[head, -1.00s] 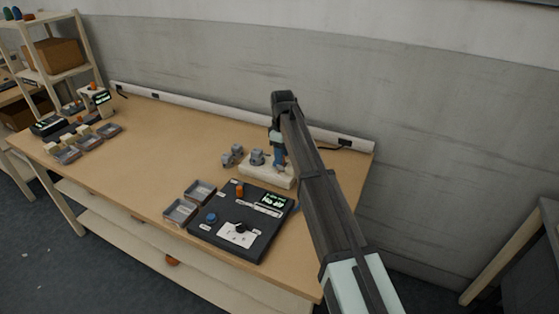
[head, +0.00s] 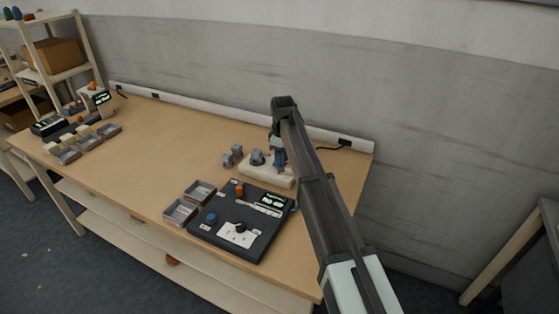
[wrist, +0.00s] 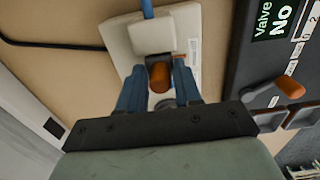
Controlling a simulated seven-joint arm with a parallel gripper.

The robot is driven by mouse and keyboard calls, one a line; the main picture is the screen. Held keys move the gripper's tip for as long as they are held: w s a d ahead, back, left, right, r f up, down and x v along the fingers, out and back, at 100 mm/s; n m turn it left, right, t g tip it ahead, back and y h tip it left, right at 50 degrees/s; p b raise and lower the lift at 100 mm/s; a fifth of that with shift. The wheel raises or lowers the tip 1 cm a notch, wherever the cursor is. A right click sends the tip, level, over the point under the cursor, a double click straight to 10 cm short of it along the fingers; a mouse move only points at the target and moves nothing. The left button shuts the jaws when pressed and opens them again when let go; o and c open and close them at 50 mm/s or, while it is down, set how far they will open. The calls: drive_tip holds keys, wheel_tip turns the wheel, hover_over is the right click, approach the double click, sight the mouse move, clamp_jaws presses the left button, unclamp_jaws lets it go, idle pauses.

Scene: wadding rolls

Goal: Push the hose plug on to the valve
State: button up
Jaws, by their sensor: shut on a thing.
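The cream valve block (head: 281,181) stands on the table, with a grey round fitting (head: 256,157) on top at its left. My gripper (head: 280,166) is low over the right part of the block. In the wrist view, the blue fingers of my gripper (wrist: 159,88) are shut around an orange-brown rounded piece (wrist: 160,77), which looks like the hose plug. A pale block (wrist: 152,35) lies just beyond it, with a blue hose (wrist: 147,8) leading away. The contact between plug and valve is hidden by the fingers.
A black control box (head: 222,241) with a lit display (head: 274,200) lies in front of the block. Two grey trays (head: 181,211) sit at its left. Loose grey fittings (head: 232,155) lie left of the block. The table's left middle is clear.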

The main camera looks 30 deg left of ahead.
drive_tip(key=shift+a, duration=2.4)
drive_tip(key=o, duration=0.5)
drive_tip(key=shift+r, duration=0.15)
wheel_tip(320, 180, up, 7)
drive_tip(key=shift+f, duration=0.15)
idle(0.5)
